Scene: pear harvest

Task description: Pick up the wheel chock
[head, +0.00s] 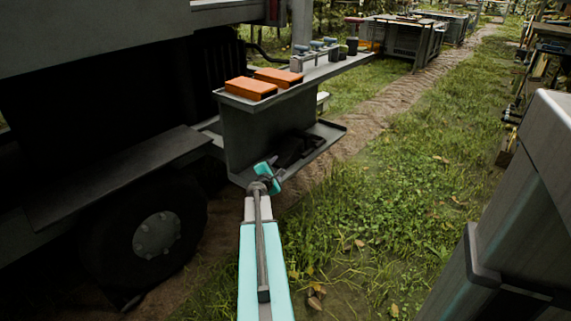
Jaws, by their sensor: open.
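Dark, angular shapes (297,146) lie on the lower shelf of the grey side rack (333,130). They look like the wheel chock, but shadow blurs their outline and I cannot tell for certain. My gripper (274,161) is at the end of my turquoise arm, at the near left edge of that lower shelf. It is open and looks empty. It appears just left of the dark shapes; whether it touches them cannot be told. My own wrist hides part of the shelf edge.
Two orange blocks (251,88) lie on the rack's upper shelf, with small blue-topped fittings (316,47) behind. A large vehicle wheel (155,232) stands at left. Crates (402,36) line the dirt track (400,95). Grass (390,200) at right of the rack is open.

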